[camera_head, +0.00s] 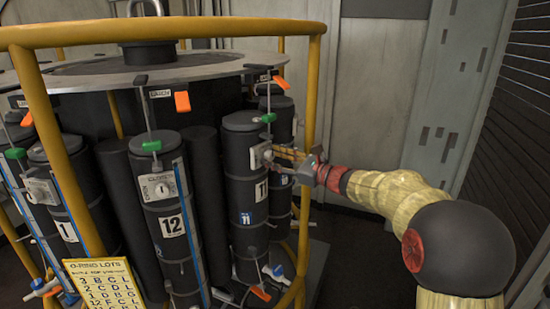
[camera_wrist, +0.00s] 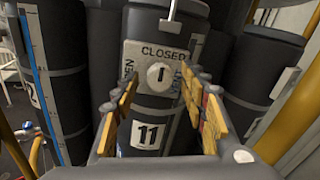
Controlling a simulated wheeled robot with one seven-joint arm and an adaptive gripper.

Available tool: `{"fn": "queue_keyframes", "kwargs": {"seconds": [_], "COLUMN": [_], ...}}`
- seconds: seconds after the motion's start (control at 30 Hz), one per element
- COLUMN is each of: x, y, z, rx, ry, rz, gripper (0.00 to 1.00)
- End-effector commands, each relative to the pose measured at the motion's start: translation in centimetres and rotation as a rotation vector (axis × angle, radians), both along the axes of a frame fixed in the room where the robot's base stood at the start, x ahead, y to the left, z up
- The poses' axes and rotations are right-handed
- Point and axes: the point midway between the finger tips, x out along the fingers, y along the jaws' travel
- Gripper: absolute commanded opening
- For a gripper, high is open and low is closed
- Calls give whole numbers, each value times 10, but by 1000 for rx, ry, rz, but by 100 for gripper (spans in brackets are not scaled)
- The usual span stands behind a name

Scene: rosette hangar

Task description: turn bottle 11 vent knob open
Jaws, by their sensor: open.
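Bottle 11 (camera_head: 240,200) is a dark upright cylinder in the rosette; its number label (camera_wrist: 145,135) shows in the wrist view. A pale plate (camera_wrist: 140,55) on its upper part reads CLOSED at the top, with sideways lettering left and right. The round pale vent knob (camera_wrist: 158,73) sits mid-plate, its dark mark upright towards CLOSED. My gripper (camera_head: 281,154) is open in front of the plate, coming from the right. In the wrist view its yellow fingers stand left and right of the knob, with nothing held. Whether they touch it I cannot tell.
Bottle 12 (camera_head: 170,215) stands to the left with its own plate and knob (camera_head: 162,189). A yellow rail (camera_head: 312,110) runs close beside my gripper. A yellow O-ring lots sign (camera_head: 103,283) hangs in front. Floor and wall at the right are clear.

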Motion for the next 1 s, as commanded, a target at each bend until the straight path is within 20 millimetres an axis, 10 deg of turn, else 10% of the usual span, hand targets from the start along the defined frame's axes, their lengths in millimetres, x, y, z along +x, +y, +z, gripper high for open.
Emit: {"fn": "queue_keyframes", "kwargs": {"seconds": [1.0], "x": [0], "y": [0], "z": [-1], "rx": [-4], "ry": [-6], "rz": [0], "gripper": [0]}}
